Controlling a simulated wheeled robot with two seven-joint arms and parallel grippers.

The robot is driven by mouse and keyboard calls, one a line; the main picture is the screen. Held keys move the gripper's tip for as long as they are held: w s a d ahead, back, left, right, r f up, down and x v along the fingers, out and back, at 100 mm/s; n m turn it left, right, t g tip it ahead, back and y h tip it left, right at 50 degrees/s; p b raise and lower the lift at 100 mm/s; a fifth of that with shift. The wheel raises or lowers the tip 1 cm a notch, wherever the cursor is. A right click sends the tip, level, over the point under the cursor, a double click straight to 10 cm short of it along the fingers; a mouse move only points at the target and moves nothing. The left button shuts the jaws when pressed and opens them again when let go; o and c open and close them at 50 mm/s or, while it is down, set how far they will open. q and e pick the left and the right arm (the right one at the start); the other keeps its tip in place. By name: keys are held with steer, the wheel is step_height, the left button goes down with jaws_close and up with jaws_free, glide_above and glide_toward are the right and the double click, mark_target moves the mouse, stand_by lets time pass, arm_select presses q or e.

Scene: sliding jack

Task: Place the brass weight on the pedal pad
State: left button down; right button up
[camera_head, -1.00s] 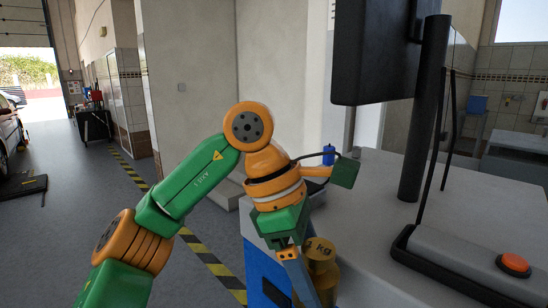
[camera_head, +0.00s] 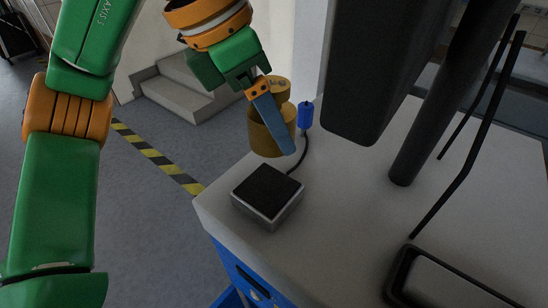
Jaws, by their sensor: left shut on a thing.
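The brass weight (camera_head: 264,141) is a gold cylinder with a smaller knob on top, in the upper middle of the head view. My left gripper (camera_head: 277,122) is shut on it from above, and a blue finger covers part of its right side. The weight appears upright and raised above the bench, behind the pedal. The pedal pad (camera_head: 268,190) is a black square on a grey base near the bench's left corner, with nothing on it. My right gripper is not in view.
A black cable runs from the pedal to a blue connector (camera_head: 305,114). A dark post (camera_head: 420,140) and large black panel (camera_head: 385,65) stand to the right. The grey bench top (camera_head: 335,215) is clear around the pedal. A black-rimmed tray (camera_head: 398,275) lies at the lower right.

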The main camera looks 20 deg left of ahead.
mark_target(276, 184)
arm_select(q)
steer(key=f, duration=0.2)
steer(key=s+f, duration=0.1)
steer(key=f, duration=0.1)
steer(key=s+f, duration=0.1)
steer(key=f, duration=0.2)
steer(key=shift+a+b, duration=0.2)
steer(key=shift+b, duration=0.15)
steer(key=shift+w+f, duration=0.2)
steer(key=shift+f, duration=0.05)
steer(key=shift+w, duration=0.25)
steer(key=shift+s, duration=0.1)
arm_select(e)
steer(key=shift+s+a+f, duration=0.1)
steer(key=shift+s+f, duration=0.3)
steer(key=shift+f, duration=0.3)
arm_select(q)
steer(key=shift+c, duration=1.8)
jaws_free()
steer(key=shift+s+f, duration=0.15)
steer(key=o, duration=0.4)
steer(key=shift+s, duration=0.2)
steer(key=shift+c, duration=0.2)
steer(key=shift+d, duration=0.1)
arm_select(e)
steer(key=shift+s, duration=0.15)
